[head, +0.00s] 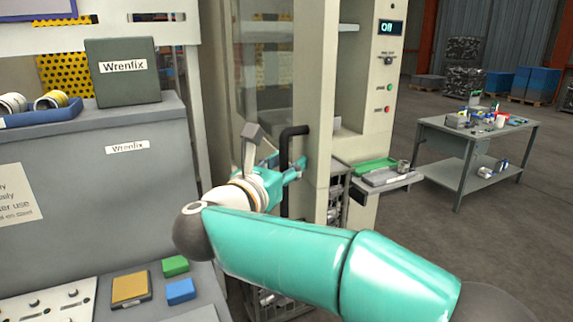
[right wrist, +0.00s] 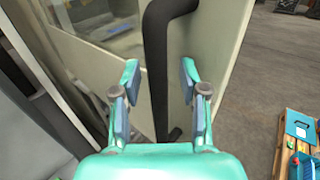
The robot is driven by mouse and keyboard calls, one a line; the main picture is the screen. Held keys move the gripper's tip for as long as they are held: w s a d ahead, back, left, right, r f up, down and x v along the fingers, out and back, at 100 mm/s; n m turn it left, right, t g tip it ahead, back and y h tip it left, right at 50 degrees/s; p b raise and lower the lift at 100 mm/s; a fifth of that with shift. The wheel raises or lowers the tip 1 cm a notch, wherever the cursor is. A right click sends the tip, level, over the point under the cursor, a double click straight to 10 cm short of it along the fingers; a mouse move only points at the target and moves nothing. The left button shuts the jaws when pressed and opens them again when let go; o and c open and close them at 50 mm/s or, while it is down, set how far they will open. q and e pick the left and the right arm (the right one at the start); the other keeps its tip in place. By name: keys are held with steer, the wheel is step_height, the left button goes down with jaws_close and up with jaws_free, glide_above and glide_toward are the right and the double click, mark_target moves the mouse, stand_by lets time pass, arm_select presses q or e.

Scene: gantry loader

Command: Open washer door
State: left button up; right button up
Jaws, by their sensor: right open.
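The washer door (head: 314,95) is a tall pale panel with a clear window, in the middle of the head view; I cannot tell whether it is fully closed. Its black bar handle (head: 285,160) runs upright along it and bends at the top. My right gripper (head: 291,172) is at the handle. In the right wrist view the handle (right wrist: 157,60) passes between the two open fingers of my right gripper (right wrist: 159,88), with gaps visible on both sides. Part of the handle is hidden behind the gripper in the head view. My left gripper is not in view.
A control panel (head: 387,75) with a lit display and buttons stands right of the door. A shelf (head: 395,184) with a green tray (head: 373,165) juts out below it. A grey Wrenfix cabinet (head: 90,170) stands left. A cluttered workbench (head: 440,141) is further right, with open floor around it.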

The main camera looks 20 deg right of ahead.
steer(key=v, duration=1.2)
steer(key=shift+f, duration=0.1)
